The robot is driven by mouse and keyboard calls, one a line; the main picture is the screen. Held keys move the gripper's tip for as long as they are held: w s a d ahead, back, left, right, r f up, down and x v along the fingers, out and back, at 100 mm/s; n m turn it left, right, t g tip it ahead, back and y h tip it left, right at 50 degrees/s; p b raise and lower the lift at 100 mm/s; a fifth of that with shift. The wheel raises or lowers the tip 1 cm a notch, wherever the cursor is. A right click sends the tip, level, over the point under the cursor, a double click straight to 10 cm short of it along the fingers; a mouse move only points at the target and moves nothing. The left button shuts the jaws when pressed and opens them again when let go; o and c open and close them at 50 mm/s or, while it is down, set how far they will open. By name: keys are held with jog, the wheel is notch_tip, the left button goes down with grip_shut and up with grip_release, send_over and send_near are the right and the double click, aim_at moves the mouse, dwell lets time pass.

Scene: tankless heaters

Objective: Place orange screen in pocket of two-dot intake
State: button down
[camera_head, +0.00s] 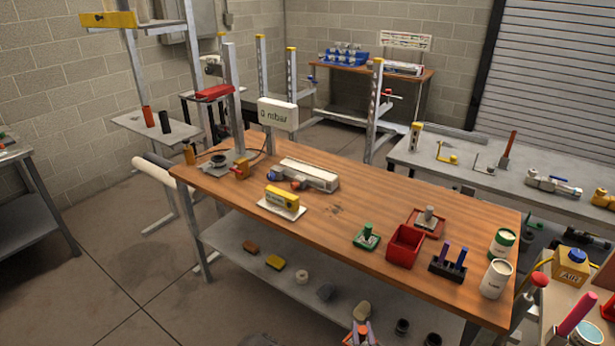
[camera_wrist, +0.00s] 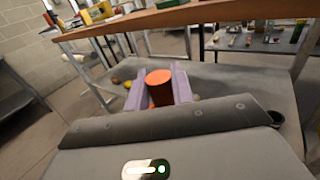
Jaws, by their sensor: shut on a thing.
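My gripper (camera_wrist: 159,92) is shut on the orange screen (camera_wrist: 158,84), an orange cylinder held upright between two lilac fingers. In the head view my gripper (camera_head: 361,334) shows at the bottom edge, in front of the workbench (camera_head: 345,215) and low beside its lower shelf. The screen is too small there to make out clearly. I cannot make out two dots on any fitting, so I cannot tell which thing is the two-dot intake. A long pale unit (camera_head: 309,174) with blue and orange ends lies on the workbench.
The workbench top holds a yellow box (camera_head: 282,198), a green-based part (camera_head: 367,237), a red bin (camera_head: 404,246), a dark rack with purple rods (camera_head: 448,261) and two white cans. Its lower shelf (camera_head: 235,250) holds small loose items. Bare wood lies around the middle.

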jog(key=w+r, duration=0.4)
jog(key=r, duration=0.1)
jog(key=shift+w+r, duration=0.25)
jog(key=shift+d, duration=0.1)
